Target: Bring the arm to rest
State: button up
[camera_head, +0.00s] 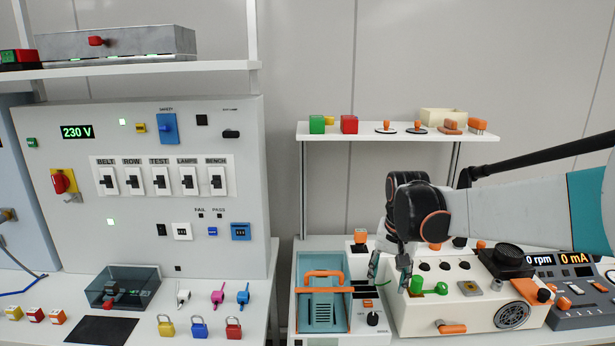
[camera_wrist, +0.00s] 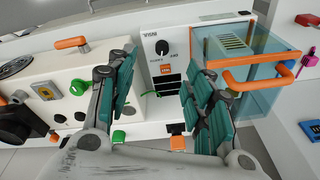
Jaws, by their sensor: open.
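Behind the gap is a white panel with a black knob (camera_wrist: 162,47) and dark slots. My arm (camera_head: 500,215) reaches in from the right edge of the head view, its white and teal links bent down at a black wrist.
The teal box (camera_head: 322,308) with an orange handle (camera_head: 322,274) stands left of my gripper. A shelf (camera_head: 400,135) with small blocks hangs behind. A switch panel (camera_head: 140,185) stands left.

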jog(key=s+r+n+t, duration=0.1)
jog(key=s+r, duration=0.2)
jog(key=s, duration=0.4)
jog(key=s+r+n+t, duration=0.1)
jog(key=s+r+t, duration=0.15)
jog(key=s, duration=0.35)
jog(key=s+f+n+t, duration=0.2)
jog(key=s, duration=1.1)
jog(key=shift+f, duration=0.15)
jog(key=shift+d, duration=0.1)
dwell(0.4)
